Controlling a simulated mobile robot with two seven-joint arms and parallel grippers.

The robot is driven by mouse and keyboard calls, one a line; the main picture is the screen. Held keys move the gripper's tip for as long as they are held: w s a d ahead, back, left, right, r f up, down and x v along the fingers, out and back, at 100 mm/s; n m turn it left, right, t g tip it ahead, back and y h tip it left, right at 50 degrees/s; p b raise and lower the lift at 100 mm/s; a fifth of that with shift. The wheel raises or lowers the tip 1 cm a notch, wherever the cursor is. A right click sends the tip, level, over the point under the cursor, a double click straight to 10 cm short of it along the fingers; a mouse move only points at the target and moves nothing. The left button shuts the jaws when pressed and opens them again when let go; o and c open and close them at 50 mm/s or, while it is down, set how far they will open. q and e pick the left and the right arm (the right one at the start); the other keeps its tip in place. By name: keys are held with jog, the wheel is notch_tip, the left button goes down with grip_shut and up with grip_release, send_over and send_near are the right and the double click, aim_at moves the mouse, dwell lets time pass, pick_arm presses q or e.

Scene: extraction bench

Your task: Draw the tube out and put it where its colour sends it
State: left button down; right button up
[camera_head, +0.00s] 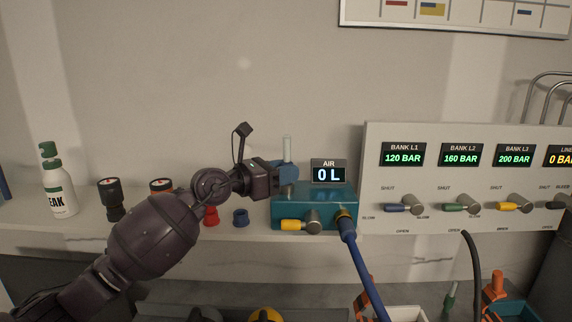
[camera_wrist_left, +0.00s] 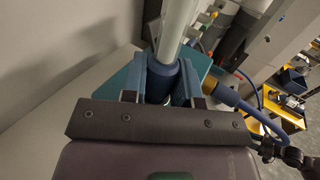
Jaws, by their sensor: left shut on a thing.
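A pale, clear tube (camera_head: 287,147) stands upright above the teal box (camera_head: 315,206) on the shelf. My left gripper (camera_head: 288,173) is shut on its blue collar. In the left wrist view, the blue fingers (camera_wrist_left: 165,82) flank the blue collar (camera_wrist_left: 166,76), with the pale tube (camera_wrist_left: 177,32) rising from it. The tube's lower end is hidden, so I cannot tell how it meets the box. A red cup-shaped piece (camera_head: 211,215) and a blue one (camera_head: 240,218) stand left of the box. My right gripper is out of view.
The AIR display (camera_head: 328,172) reads 0 L. A yellow-handled valve (camera_head: 294,225) and a blue hose (camera_head: 358,257) are on the box's front. A valve panel (camera_head: 460,170) stands at right. A white bottle (camera_head: 57,187) and dark-capped containers (camera_head: 111,197) stand at left.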

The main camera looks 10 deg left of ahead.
aim_at(285, 135)
pick_arm(q)
jog(key=shift+r+p, duration=0.5)
jog(key=shift+r, duration=0.15)
jog(key=shift+r+p, duration=0.65)
jog(key=shift+r, duration=0.15)
jog(key=shift+r+p, duration=0.3)
jog(key=shift+r, duration=0.05)
jog(key=shift+r, duration=0.1)
jog(key=shift+r+p, duration=0.75)
jog(key=shift+r, duration=0.9)
